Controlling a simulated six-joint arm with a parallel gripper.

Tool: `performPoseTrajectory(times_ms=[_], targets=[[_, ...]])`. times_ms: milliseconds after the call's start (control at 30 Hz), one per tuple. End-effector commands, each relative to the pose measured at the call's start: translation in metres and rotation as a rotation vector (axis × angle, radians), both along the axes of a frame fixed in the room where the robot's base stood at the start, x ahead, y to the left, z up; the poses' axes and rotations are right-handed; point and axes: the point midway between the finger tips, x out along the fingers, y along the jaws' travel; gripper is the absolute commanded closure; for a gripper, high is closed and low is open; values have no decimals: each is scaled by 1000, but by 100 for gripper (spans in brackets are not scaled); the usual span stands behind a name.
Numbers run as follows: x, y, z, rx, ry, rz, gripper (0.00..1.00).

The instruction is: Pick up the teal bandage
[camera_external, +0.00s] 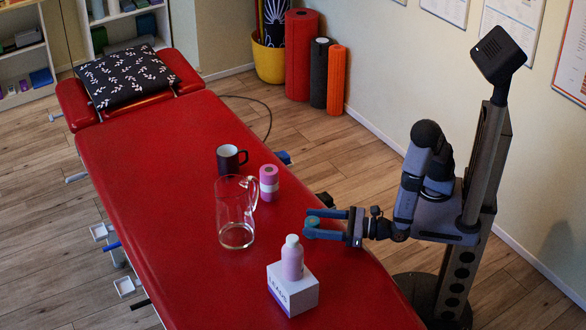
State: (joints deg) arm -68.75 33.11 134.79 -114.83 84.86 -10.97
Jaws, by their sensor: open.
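A small teal object, which looks like the teal bandage (313,220), is at the right edge of the red treatment table. Most of it is hidden by my gripper (316,224), which reaches in from the right, low over the table. The two blue-grey fingers are apart and point left, with the teal object at their tips, seemingly between them. I cannot tell whether either finger touches it.
On the red table (150,150) a clear glass pitcher (236,215), a dark mug (229,160) and a pink-and-white cylinder (269,183) stand left of my gripper. A pink bottle (292,262) stands on a white box (292,290) nearer the camera. A patterned pillow (125,75) lies at the far end.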

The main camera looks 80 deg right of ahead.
Motion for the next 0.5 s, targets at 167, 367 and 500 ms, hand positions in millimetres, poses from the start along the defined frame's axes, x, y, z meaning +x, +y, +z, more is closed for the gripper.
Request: performPoseTrajectory(times_ms=[167, 367, 500], targets=[[19, 1, -1, 0, 0, -5, 43], [42, 4, -1, 1, 0, -4, 43], [49, 5, -1, -1, 0, -2, 43]])
